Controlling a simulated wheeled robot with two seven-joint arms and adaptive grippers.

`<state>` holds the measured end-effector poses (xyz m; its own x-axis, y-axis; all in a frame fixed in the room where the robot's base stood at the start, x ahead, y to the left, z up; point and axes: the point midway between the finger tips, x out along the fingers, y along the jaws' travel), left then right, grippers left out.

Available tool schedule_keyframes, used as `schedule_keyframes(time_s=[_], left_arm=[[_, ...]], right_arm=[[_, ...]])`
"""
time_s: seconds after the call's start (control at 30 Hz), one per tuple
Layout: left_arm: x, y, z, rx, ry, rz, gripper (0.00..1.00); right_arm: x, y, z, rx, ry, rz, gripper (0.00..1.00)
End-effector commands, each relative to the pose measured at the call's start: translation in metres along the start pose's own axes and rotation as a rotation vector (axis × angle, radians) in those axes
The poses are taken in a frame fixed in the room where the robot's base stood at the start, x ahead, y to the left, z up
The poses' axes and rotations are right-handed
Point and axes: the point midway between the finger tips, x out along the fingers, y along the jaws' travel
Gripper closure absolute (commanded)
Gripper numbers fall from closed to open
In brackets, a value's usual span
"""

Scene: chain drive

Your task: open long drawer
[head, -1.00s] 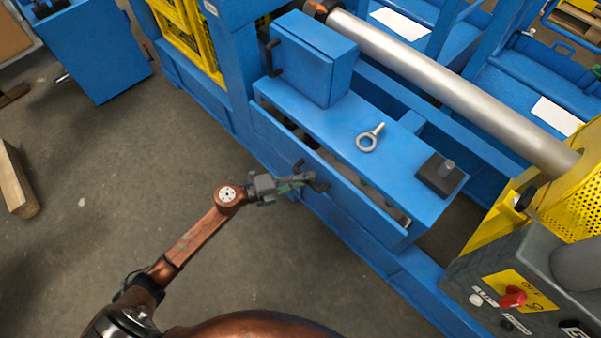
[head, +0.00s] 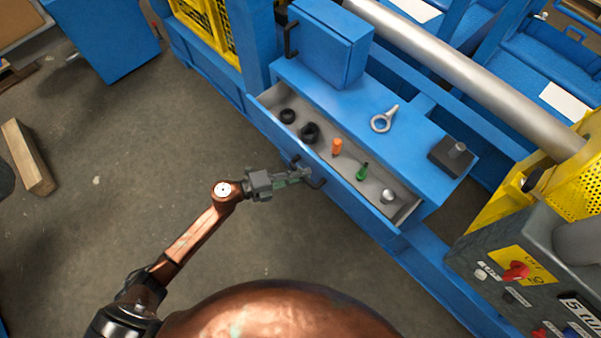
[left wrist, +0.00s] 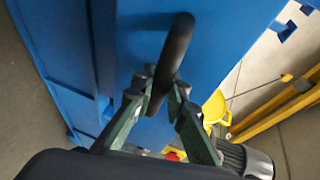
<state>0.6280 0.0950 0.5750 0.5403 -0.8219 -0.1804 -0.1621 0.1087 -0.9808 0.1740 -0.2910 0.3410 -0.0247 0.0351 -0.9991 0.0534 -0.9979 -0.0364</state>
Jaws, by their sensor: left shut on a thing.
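The long drawer (head: 345,195) in the blue machine frame is pulled part way out, and its grey inside shows. Its dark handle (head: 318,182) is on the front face. My left gripper (head: 303,175) is at the handle, shut on it. In the left wrist view the fingers (left wrist: 165,98) close around the black curved handle (left wrist: 175,50) in front of the blue drawer front. Inside the drawer are black rings (head: 309,131), an orange-handled tool (head: 337,147), a green one (head: 362,171) and a silver piece (head: 387,195). My right gripper is not in view.
A metal eye bolt (head: 383,119) and a dark block with a peg (head: 452,155) rest on the blue top above the drawer. A blue box (head: 330,45) stands at its left end. A control panel (head: 520,275) is at lower right. The floor before the drawer is clear.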

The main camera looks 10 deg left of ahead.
Motion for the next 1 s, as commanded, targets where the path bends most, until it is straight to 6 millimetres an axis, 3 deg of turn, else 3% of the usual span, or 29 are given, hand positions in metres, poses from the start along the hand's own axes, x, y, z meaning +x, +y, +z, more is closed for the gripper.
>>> schedule_keyframes(time_s=[0.07,0.1,0.33,0.67,0.77,1.0], left_arm=[[-0.001,0.001,0.002,0.000,-0.004,0.002,1.00],[-0.001,0.001,0.002,0.000,-0.005,0.002,0.84],[-0.001,0.001,0.001,0.000,-0.003,0.001,0.68],[-0.004,0.001,0.000,0.000,-0.002,0.001,0.68],[-0.015,0.001,0.001,-0.001,-0.002,0.002,0.68],[-0.063,0.002,0.000,-0.002,-0.003,0.004,0.68]], right_arm=[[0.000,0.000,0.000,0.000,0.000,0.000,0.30],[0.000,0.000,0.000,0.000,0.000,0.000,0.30],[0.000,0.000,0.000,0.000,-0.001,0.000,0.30],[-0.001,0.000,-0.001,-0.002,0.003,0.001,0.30],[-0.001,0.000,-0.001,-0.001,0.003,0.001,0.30],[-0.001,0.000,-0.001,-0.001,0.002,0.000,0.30]])
